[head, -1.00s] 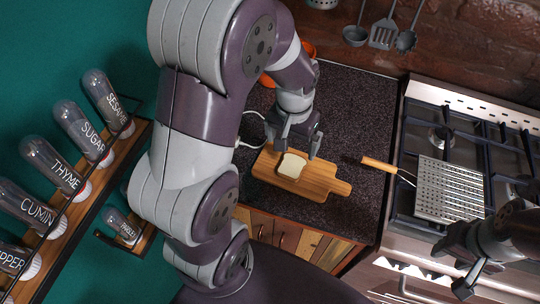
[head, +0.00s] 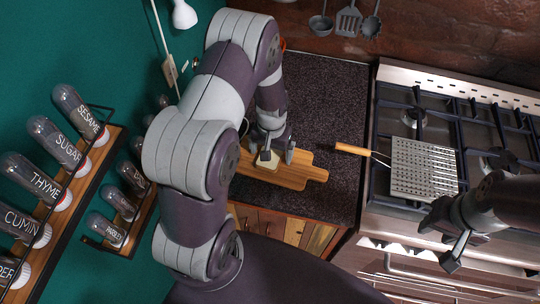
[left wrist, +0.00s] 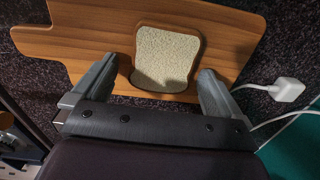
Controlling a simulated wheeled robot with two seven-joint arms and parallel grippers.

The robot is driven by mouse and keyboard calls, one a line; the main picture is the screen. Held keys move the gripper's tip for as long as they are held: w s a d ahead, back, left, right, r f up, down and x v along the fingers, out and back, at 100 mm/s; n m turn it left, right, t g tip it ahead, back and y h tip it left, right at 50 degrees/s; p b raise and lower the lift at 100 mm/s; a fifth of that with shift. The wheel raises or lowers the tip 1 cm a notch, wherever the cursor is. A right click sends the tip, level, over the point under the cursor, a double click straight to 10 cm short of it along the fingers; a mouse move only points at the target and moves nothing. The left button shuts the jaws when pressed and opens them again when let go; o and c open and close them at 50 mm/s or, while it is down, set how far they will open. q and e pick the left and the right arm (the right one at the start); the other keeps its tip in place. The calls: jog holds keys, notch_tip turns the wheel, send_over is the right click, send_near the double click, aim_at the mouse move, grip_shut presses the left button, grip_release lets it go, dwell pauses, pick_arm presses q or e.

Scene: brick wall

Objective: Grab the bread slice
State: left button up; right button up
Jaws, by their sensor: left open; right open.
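A bread slice (left wrist: 165,58) lies flat on a wooden cutting board (left wrist: 90,40) in the left wrist view. In the head view the board (head: 290,176) is on the dark counter, and the slice (head: 262,167) is partly hidden by my left gripper. My left gripper (left wrist: 158,85) is open, with one finger on each side of the slice's near end and a gap at each side. In the head view my left gripper (head: 274,158) is over the board. My right gripper (head: 451,244) is open and empty in front of the stove.
A metal grill pan with a wooden handle (head: 424,168) rests on the stove (head: 470,120), right of the board. A white plug and cord (left wrist: 287,90) lie beside the board. Spice jars (head: 50,180) hang on the left wall. Utensils (head: 347,20) hang at the back.

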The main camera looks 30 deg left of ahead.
pick_arm(q)
jog(key=shift+a, duration=0.1)
jog(key=shift+c, duration=0.9)
jog(key=c, duration=0.6)
jog(key=shift+c, duration=1.1)
